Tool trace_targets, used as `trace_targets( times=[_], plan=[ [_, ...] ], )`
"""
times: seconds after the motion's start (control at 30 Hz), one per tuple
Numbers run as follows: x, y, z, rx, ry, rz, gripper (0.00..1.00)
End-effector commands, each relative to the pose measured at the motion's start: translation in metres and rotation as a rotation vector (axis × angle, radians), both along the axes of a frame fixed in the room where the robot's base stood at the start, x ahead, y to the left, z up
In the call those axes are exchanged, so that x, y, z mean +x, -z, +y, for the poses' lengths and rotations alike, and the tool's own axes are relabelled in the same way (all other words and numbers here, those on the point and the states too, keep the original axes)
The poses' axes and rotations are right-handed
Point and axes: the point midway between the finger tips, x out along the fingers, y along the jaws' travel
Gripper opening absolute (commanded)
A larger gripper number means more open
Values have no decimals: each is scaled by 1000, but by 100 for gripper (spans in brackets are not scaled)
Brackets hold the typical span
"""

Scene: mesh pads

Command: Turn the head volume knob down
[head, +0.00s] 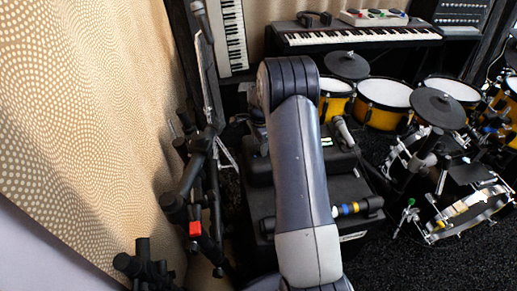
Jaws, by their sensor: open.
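A black box that looks like an amp head (342,160) sits on a larger black cabinet (347,188) in the middle of the head view, partly behind my arm. A small greenish-white light patch (326,142) shows near the arm's edge. The volume knob cannot be made out; it is hidden behind my arm or too small to tell. My grey arm rises from the bottom edge across the middle and covers much of the box and cabinet. My gripper does not show in this view, so its place relative to the knob cannot be told.
A microphone (343,131) is by the box's top right. Drums (384,93) stand right, black stands (197,165) left by a patterned curtain (85,100). Keyboards (350,36) are behind.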

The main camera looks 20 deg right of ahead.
Motion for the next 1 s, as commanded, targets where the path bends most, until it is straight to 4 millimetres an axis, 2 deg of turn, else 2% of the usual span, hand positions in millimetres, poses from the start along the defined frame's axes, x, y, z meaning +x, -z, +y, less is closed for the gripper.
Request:
trace_targets(
  times=[0.03,0.17,0.47,1.0],
  plan=[
    [0,8,0,1,0,2,50],
    [0,16,0,0,0,1,50],
    [0,18,0,0,-1,0,50],
    [0,18,0,0,-1,-1,8]
  ],
)
